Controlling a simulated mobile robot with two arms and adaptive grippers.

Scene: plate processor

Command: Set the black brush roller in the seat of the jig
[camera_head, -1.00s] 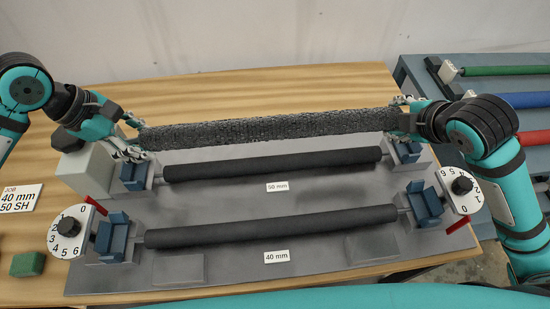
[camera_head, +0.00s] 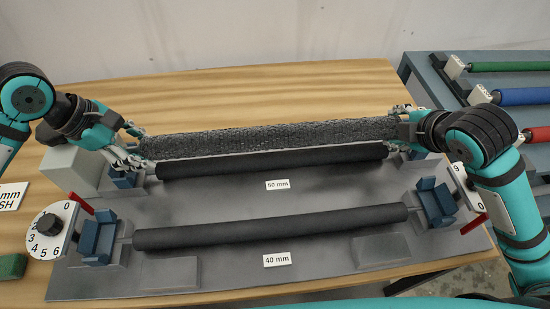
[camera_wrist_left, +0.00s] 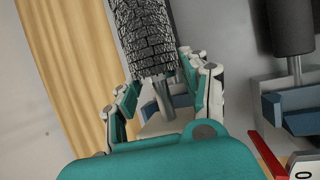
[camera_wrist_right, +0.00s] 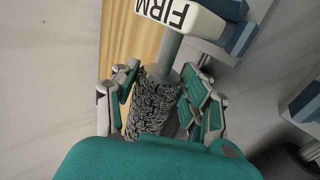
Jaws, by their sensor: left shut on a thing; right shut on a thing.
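The black brush roller (camera_head: 270,138), with its rough bristled surface, spans between my two grippers. In the head view it appears just behind the smooth 50 mm black roller (camera_head: 272,161) and nearly parallel to it; I cannot tell whether they touch. My left gripper (camera_head: 133,148) is shut on its left end; in the left wrist view the fingers flank the bristles (camera_wrist_left: 142,35) and metal shaft (camera_wrist_left: 163,98). My right gripper (camera_head: 402,125) is shut on its right end. The jig (camera_head: 330,200) has blue seats, partly hidden by my grippers at the back.
A 40 mm black roller (camera_head: 270,229) lies between the front blue seats (camera_head: 97,238) (camera_head: 435,203). Dials stand at the left (camera_head: 47,233) and right. A white block marked FIRM (camera_wrist_right: 182,17) shows in the right wrist view. Coloured rollers lie on a rack (camera_head: 440,75) at the right.

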